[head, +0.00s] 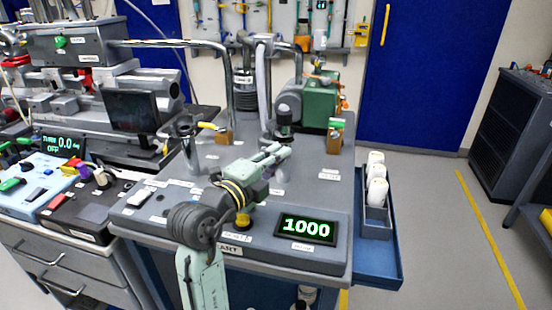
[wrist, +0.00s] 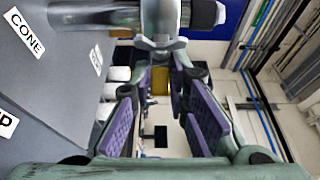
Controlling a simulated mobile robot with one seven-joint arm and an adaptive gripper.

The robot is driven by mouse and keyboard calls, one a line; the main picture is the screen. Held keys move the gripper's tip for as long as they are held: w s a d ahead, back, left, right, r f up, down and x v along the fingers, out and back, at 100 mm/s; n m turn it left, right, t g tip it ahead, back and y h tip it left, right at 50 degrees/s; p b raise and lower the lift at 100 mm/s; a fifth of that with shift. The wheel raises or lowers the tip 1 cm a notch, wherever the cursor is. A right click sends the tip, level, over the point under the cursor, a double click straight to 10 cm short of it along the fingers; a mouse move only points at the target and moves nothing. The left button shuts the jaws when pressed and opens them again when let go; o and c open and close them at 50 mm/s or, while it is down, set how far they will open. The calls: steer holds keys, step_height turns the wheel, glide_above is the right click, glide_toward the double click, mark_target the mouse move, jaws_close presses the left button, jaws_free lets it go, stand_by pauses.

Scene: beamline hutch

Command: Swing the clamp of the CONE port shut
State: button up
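The CONE label (wrist: 25,33) lies on the grey bench top at the upper left of the wrist view. A metal port fitting (wrist: 160,22) crosses the top of that view, just beyond my fingertips. A yellow-brown block (wrist: 160,80) shows in the gap between the fingers; I cannot tell whether it belongs to the clamp. My gripper (wrist: 160,95) is open, its purple pads apart with nothing between them. In the head view my gripper (head: 272,154) is over the bench, just below a dark upright fitting (head: 284,112). The clamp's own position is not clear.
A lit readout showing 1000 (head: 306,229) sits at the bench's front. A green pump (head: 315,100) stands behind. Another port with a yellow lever (head: 212,126) is to the left. White bottles (head: 376,180) stand in a holder at the right. Floor to the right is clear.

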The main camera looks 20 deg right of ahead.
jaws_close()
stand_by(0.3)
